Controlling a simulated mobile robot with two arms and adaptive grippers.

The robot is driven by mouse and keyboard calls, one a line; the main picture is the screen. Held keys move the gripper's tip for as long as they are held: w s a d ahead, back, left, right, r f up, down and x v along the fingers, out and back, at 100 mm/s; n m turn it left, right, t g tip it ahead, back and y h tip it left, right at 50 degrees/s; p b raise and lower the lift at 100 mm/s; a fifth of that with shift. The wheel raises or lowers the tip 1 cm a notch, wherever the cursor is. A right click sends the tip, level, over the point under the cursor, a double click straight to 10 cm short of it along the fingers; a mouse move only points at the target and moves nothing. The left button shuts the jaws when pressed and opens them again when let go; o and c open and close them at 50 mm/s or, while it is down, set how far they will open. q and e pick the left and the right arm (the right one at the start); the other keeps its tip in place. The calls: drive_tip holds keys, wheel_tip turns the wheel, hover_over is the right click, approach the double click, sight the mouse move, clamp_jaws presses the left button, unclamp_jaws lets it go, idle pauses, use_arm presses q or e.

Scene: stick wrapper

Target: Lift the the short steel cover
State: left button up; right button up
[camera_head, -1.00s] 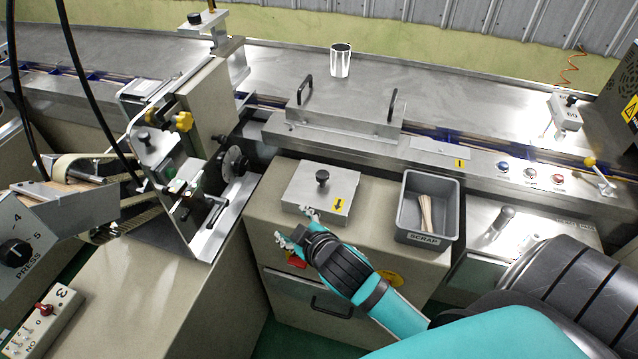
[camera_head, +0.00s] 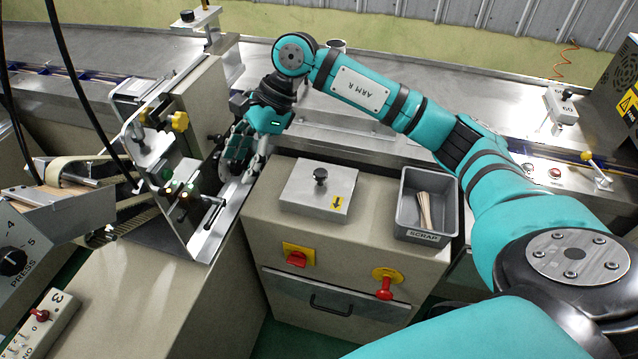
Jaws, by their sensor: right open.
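A steel cover with two black handles sat on the rail in the earlier view. Now my right arm hides its handles, and only part of its steel front (camera_head: 342,122) shows below the arm. A square steel plate (camera_head: 317,191) with a black knob and a yellow arrow label lies flat on the beige cabinet. I cannot tell for certain which is the short steel cover. My right gripper (camera_head: 243,166) is open, fingers pointing down, left of both, beside the wrapper's steel bracket. It appears empty. My left gripper is not in view.
A grey scrap bin (camera_head: 427,202) holding thin sticks stands right of the plate. The wrapping machine (camera_head: 180,190) with rollers and brackets stands close on the left. Red switches (camera_head: 297,258) are on the cabinet front.

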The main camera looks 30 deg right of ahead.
drive_tip(key=d+r+h, duration=0.2)
drive_tip(key=d+h, duration=0.1)
drive_tip(key=d, duration=0.5)
drive_tip(key=d+r+h, duration=0.2)
drive_tip(key=d+h, duration=0.2)
drive_tip(key=d, duration=0.4)
drive_tip(key=p, duration=0.4)
approach(320, 172)
drive_tip(key=shift+g, duration=0.3)
drive_tip(key=f, duration=0.3)
drive_tip(key=w+f, duration=0.1)
drive_tip(key=f, duration=0.1)
drive_tip(key=shift+w+d+f, duration=0.1)
drive_tip(key=shift+f, duration=0.3)
drive_tip(key=f+p, duration=0.2)
drive_tip(key=f, duration=0.1)
drive_tip(key=s+f, duration=0.1)
drive_tip(key=shift+d+f+p, duration=0.1)
drive_tip(key=shift+f+p, duration=0.3)
drive_tip(key=shift+w+f, duration=0.15)
drive_tip(key=shift+f, duration=0.1)
clamp_jaws()
drive_tip(key=shift+r, duration=0.15)
